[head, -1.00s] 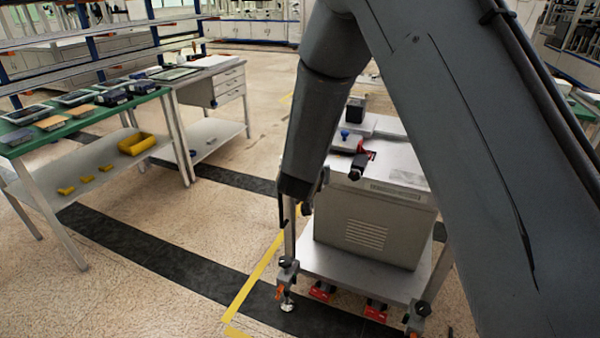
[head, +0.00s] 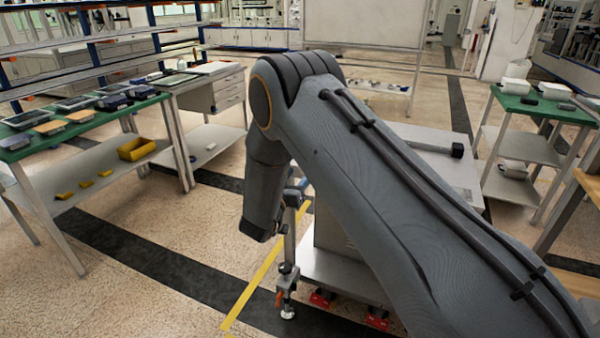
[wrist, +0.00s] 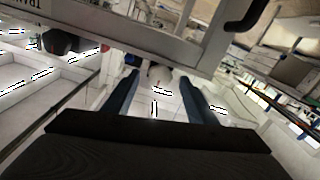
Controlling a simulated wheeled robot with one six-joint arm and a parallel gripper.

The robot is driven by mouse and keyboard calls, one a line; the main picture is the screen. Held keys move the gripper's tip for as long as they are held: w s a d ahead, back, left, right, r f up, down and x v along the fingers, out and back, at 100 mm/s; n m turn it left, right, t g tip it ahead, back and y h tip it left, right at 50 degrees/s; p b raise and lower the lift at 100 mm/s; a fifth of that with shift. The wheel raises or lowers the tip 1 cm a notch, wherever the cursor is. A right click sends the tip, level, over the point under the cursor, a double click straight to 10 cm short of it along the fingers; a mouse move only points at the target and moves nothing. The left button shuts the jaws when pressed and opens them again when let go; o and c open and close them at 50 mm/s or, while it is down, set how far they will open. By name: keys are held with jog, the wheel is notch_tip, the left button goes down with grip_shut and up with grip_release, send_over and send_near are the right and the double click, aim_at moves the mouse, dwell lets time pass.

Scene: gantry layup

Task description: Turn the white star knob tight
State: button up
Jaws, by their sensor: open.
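In the wrist view, the two blue-grey fingers of my gripper (wrist: 159,79) stand apart, with clear space between them. A small pale rounded thing, which looks like the white star knob (wrist: 159,73), shows between the fingertips, just under a grey metal edge. I cannot make out its lobes, or whether the fingers are beside it or short of it. Neither finger visibly touches it. In the head view my arm hides most of the gripper, and I cannot pick out the white knob there.
A grey bar (wrist: 120,28) crosses close above the fingertips, with a dark knob (wrist: 61,41) at left. A grey cart (head: 345,275) with a clamp post (head: 290,235) stands beyond my arm. A green-topped bench (head: 80,125) is left, another (head: 540,108) right.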

jog(key=shift+w+d, duration=0.25)
jog(key=shift+w, duration=0.4)
jog(key=c, duration=1.1)
jog(key=shift+o, duration=0.2)
